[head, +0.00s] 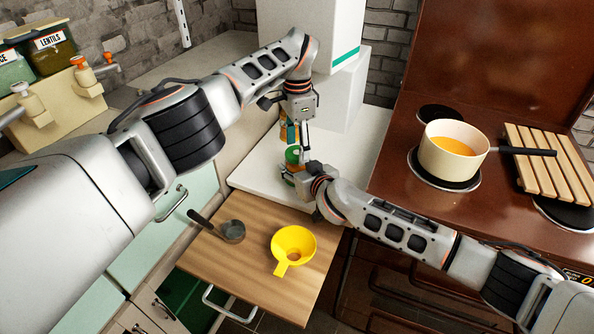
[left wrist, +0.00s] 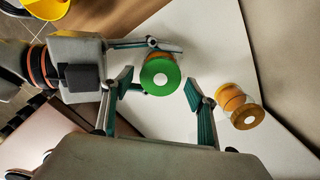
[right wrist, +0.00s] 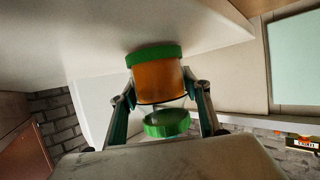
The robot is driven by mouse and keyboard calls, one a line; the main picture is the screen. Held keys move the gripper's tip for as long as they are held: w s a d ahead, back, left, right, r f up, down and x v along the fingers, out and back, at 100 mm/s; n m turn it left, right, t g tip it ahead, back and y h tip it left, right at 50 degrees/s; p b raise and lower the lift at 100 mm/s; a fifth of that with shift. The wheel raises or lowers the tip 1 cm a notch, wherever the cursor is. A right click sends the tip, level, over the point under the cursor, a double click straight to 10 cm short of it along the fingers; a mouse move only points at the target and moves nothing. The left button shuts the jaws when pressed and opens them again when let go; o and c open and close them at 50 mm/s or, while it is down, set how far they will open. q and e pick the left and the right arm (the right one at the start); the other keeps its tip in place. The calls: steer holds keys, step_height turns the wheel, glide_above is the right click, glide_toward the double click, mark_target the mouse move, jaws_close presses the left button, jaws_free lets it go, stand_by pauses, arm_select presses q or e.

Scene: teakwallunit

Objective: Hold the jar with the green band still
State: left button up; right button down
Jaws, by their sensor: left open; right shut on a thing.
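The jar with the green band (right wrist: 155,85) stands on the white counter, with orange contents and a green band near its foot. The right wrist view shows it upside down. Its green lid (left wrist: 160,77) has a white middle; in the head view the lid (head: 292,154) shows between my grippers. My right gripper (right wrist: 160,92) is shut on this jar, one finger on each side. My left gripper (left wrist: 163,90) is open above the jar, with its fingers apart on either side of the lid. The jar's lower part is hidden in the head view.
A second jar with an orange lid (left wrist: 247,117) stands close by on the white counter (head: 262,165). A pulled-out wooden board (head: 245,258) holds a yellow funnel (head: 300,240) and a ladle (head: 231,231). A pot (head: 440,165) of orange liquid stands on the stove at right.

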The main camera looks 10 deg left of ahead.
arm_select(q)
steer(key=shift+f, duration=0.4)
steer(key=c, duration=1.2)
steer(key=shift+o, duration=0.2)
